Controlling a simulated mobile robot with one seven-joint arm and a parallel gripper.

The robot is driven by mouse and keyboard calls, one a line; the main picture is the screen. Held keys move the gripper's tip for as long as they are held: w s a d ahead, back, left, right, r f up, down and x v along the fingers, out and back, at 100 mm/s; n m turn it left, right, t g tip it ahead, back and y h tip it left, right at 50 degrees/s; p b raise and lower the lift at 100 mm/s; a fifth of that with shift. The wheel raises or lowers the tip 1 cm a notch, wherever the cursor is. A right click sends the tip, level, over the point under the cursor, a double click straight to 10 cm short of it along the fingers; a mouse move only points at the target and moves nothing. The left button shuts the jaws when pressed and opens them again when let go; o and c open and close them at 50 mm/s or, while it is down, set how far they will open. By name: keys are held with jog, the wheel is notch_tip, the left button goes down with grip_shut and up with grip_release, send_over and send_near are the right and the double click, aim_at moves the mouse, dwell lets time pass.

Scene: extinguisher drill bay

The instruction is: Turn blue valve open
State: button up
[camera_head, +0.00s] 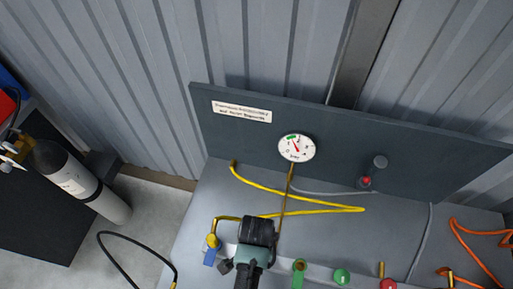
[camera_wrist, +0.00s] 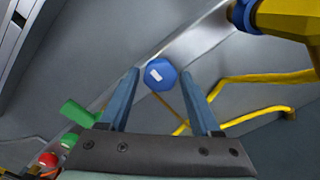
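A round blue knob (camera_wrist: 168,83) with a white mark shows in the wrist view, beyond and between my fingertips. My gripper (camera_wrist: 160,73) is open, with one finger on each side of the knob in the picture; I cannot tell whether either touches it. A yellow pipe valve with a blue lever (camera_head: 210,257) stands at the bench's left front in the head view. Its yellow body (camera_wrist: 290,20) fills the upper right of the wrist view, with a blue part at its left. In the head view my dark wrist hides the fingers and the round blue knob.
A green lever (camera_head: 299,275), a green knob (camera_head: 341,276) and a red knob (camera_head: 388,284) line the bench front to the right. A yellow hose (camera_head: 315,211) lies behind my wrist. A gauge (camera_head: 296,148) is on the back panel; a grey cylinder (camera_head: 80,182) stands left.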

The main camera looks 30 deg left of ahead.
grip_shut()
jog(key=shift+r, duration=0.1)
jog(key=n+p, duration=0.2)
jog(key=n, duration=0.1)
jog(key=shift+r+n+p, duration=0.1)
jog(key=shift+n+p, duration=0.2)
jog(key=shift+n, duration=0.1)
jog(key=n+p, duration=0.2)
jog(key=n, duration=0.2)
jog(key=shift+n, duration=0.3)
jog(key=n+p, duration=0.1)
jog(key=n, duration=0.3)
jog(key=shift+p, duration=0.3)
jog(key=shift+w+n+p, duration=0.1)
jog(key=shift+n+p, duration=0.5)
jog(key=shift+n, duration=2.2)
